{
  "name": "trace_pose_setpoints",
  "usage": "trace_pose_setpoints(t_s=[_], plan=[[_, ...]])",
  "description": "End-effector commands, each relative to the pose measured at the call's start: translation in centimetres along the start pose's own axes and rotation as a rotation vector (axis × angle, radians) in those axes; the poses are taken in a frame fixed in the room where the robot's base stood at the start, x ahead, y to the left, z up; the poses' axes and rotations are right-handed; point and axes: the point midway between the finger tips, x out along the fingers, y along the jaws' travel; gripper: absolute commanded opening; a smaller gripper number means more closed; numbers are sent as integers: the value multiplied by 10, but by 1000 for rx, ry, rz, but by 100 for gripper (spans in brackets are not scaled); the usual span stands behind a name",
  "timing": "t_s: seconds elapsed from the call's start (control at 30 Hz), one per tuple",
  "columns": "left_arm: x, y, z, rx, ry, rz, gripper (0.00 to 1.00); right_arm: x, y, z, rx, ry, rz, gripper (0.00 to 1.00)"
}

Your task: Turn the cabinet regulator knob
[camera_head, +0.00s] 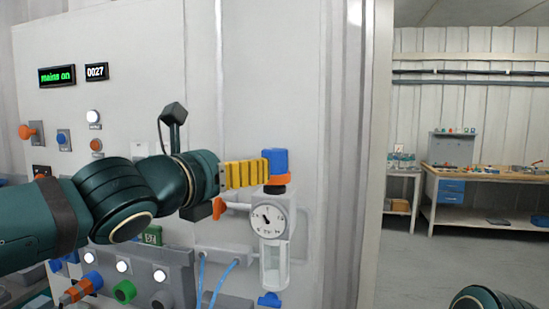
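The regulator is mounted on the pale cabinet front (300,100). It has a blue knob (275,158) on top, an orange ring (279,180) below it, a round dial (268,220) and a clear bowl. My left gripper (264,172) reaches in from the left, its yellow ribbed finger level with the knob. The fingertip meets the knob's left side in the picture; I cannot tell whether it touches. Only one side of the gripper shows, so its opening is hidden. My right gripper is out of view; only part of my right arm shows at the bottom right.
A green "mains on" display (57,76) and a counter (96,71) are at the upper left. Lit buttons and knobs sit on a lower panel (180,270), with blue tubes (201,275) beside it. A workbench (480,175) stands far right beyond open floor.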

Motion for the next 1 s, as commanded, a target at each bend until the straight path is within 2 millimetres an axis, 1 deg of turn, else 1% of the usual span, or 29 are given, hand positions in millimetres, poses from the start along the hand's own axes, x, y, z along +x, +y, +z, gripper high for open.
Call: trace_pose_setpoints(t_s=[0.1, 0.27, 0.4, 0.6, 0.7, 0.8, 1.0], plan=[[19, 0, -4, 2, 4, 0, 86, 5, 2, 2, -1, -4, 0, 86], [48, -1, -3, 4, 5, -1, 86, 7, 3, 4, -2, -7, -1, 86], [75, 0, -3, 5, 6, 1, 86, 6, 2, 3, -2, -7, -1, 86], [107, 0, -2, 5, 5, 0, 86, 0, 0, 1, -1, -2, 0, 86], [118, 0, -1, 6, 5, 0, 86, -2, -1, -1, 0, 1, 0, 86], [125, 0, -2, 6, 4, 1, 86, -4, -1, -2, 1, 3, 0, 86], [130, 0, -2, 5, 4, 1, 86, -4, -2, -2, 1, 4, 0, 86]])
